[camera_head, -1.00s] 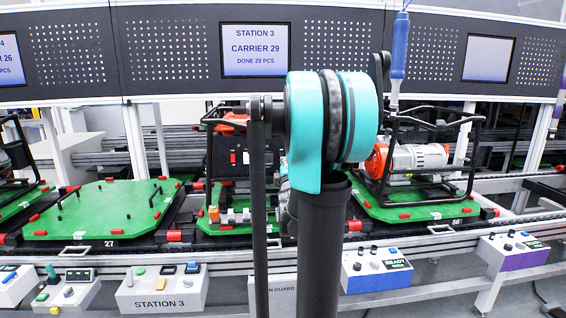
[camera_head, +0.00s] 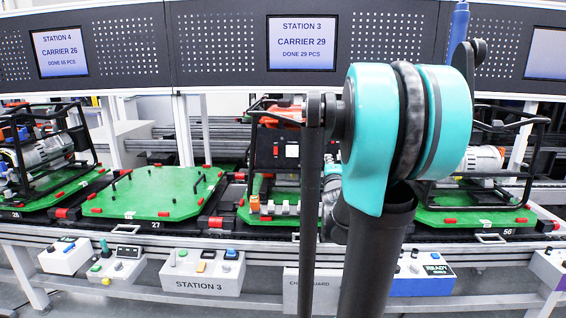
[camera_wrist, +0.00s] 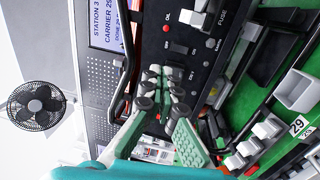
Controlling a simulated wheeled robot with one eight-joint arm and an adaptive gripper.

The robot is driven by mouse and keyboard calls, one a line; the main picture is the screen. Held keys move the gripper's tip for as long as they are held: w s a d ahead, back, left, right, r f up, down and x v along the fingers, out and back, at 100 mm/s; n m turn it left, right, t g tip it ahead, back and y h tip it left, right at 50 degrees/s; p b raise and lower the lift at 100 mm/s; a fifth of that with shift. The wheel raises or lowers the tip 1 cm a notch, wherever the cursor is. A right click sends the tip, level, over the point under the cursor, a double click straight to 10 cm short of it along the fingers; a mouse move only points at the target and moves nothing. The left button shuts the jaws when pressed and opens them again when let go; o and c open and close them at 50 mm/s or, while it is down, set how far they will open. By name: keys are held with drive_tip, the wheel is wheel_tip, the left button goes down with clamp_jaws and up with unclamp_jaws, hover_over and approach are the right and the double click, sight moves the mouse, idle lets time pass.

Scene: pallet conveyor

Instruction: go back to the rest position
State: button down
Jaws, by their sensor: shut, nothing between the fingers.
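My gripper (camera_wrist: 165,92) shows in the wrist view, its fingers shut with nothing between them. It is in front of a dark panel (camera_wrist: 190,30) with switches, a red lamp and labels such as OIL and FUSE. Beside the panel is a green carrier plate (camera_wrist: 266,60) with a tag reading 29. In the head view my gripper is hidden behind my teal arm joint. The carrier (camera_head: 245,216) behind my arm is partly covered by it. I cannot tell whether the fingers touch the panel.
An empty green carrier (camera_head: 150,192) marked 27 is on the conveyor to the left. Framed carriers with motors stand at far left (camera_head: 45,155) and right (camera_head: 486,162). The control box (camera_head: 203,270) of Station 3 and others line the front rail.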

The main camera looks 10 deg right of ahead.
drive_tip(key=s+a+f+m+g+y, duration=0.1)
drive_tip(key=s+a+f+m+g, duration=0.4)
drive_tip(key=f, duration=0.4)
drive_tip(key=s+a+f+m+g+y, duration=0.2)
drive_tip(key=s+a+f+m+g, duration=0.15)
drive_tip(key=s+f, duration=0.4)
drive_tip(key=s+a+f+m+g+y, duration=0.2)
drive_tip(key=s+a+f+m+g, duration=0.4)
drive_tip(key=s+a+f, duration=0.3)
drive_tip(key=s+f, duration=0.4)
drive_tip(key=s, duration=0.2)
drive_tip(key=shift+s+a, duration=0.15)
drive_tip(key=c, duration=2.3)
unclamp_jaws()
